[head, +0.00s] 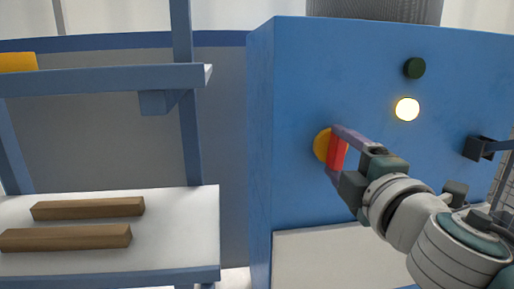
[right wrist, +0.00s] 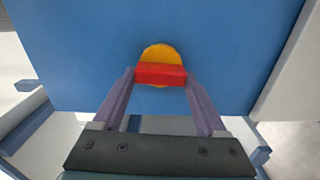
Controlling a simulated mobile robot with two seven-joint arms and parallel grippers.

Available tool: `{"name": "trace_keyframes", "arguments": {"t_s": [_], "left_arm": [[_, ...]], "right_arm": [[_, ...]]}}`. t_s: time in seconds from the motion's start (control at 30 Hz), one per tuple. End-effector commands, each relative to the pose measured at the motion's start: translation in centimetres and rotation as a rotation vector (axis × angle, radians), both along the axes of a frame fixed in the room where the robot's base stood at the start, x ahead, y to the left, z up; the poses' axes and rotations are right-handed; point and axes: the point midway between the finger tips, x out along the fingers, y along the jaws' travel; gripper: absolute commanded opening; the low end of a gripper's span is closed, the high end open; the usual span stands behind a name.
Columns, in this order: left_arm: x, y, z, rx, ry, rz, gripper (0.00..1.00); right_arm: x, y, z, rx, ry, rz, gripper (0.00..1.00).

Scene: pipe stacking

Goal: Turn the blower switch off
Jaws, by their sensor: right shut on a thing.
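The blower switch is a red handle (head: 338,152) on a round yellow plate (head: 322,145), set in the front of a blue cabinet (head: 300,80). In the head view the handle stands near upright, leaning slightly. My right gripper (head: 339,155) is shut on the red handle, one finger on each side. In the right wrist view the red handle (right wrist: 161,74) lies between the two fingertips, with the yellow plate (right wrist: 160,51) behind it. On the cabinet a round lamp (head: 407,109) glows pale yellow, and a dark green one (head: 414,68) above it is unlit. My left gripper is not in view.
A blue-framed rack (head: 110,78) with a white shelf (head: 190,215) stands on the left, with two brown bars (head: 88,208) on it. A dark bracket (head: 478,147) sticks out at the cabinet's right. A pale ledge (head: 330,260) lies below the switch.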

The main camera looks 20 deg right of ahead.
Motion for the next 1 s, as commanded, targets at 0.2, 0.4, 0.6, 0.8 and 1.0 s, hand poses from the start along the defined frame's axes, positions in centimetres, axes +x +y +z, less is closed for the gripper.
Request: {"name": "trace_keyframes", "arguments": {"t_s": [0.2,0.4,0.6,0.8,1.0], "left_arm": [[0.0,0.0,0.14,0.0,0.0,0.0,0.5],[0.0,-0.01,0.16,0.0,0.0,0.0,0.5],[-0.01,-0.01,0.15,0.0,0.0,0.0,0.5],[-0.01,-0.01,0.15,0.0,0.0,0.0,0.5],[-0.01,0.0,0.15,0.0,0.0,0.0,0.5]], "right_arm": [[0.02,0.02,0.04,-0.059,0.013,0.0,0.19],[0.02,0.03,0.02,-0.077,0.018,0.0,0.19],[0.02,0.03,0.02,-0.079,0.018,0.0,0.19],[0.01,0.02,0.01,-0.079,0.018,0.001,0.84],[0.01,0.01,0.0,-0.077,0.018,0.0,1.0]]}}
